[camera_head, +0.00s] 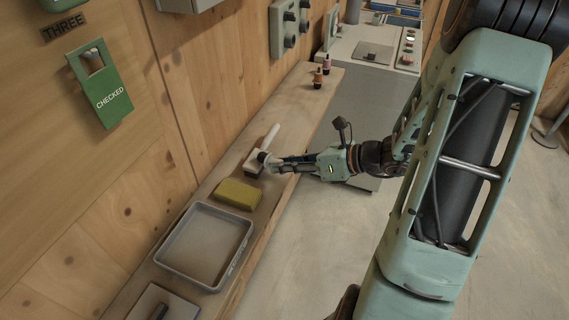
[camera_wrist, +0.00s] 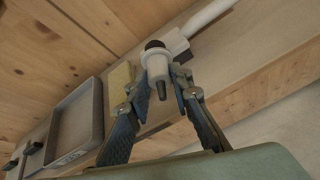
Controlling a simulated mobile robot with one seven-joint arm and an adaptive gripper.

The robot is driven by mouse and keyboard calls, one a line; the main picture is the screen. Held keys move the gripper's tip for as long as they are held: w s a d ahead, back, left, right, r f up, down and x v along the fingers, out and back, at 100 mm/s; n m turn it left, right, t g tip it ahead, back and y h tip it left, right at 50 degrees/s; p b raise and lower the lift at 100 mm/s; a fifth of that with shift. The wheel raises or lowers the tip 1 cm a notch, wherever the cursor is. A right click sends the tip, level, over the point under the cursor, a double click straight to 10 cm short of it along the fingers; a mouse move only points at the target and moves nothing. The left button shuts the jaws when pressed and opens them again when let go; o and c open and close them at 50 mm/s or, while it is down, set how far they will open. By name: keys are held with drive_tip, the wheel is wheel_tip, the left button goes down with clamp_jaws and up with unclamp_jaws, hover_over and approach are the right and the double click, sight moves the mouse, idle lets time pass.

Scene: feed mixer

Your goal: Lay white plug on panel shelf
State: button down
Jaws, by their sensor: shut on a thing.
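My gripper (camera_head: 275,162) reaches in from the right over the shelf (camera_head: 293,110), low near its front edge. It also shows in the wrist view (camera_wrist: 161,80), shut on the white plug (camera_wrist: 157,67). The plug is a pale stepped piece with a dark round knob at its far end and a dark narrow tip toward the camera. In the head view the fingers largely hide it. I cannot tell whether it touches the shelf.
A white-handled brush (camera_head: 271,136) lies just behind my gripper. A yellow sponge (camera_head: 238,194) and a grey tray (camera_head: 204,244) lie nearer along the shelf. Small bottles (camera_head: 318,78) stand at the far end. The shelf is clear between brush and bottles.

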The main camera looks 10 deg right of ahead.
drive_tip(key=c, duration=1.7)
unclamp_jaws()
drive_tip(key=shift+f, duration=0.1)
drive_tip(key=shift+c, duration=0.2)
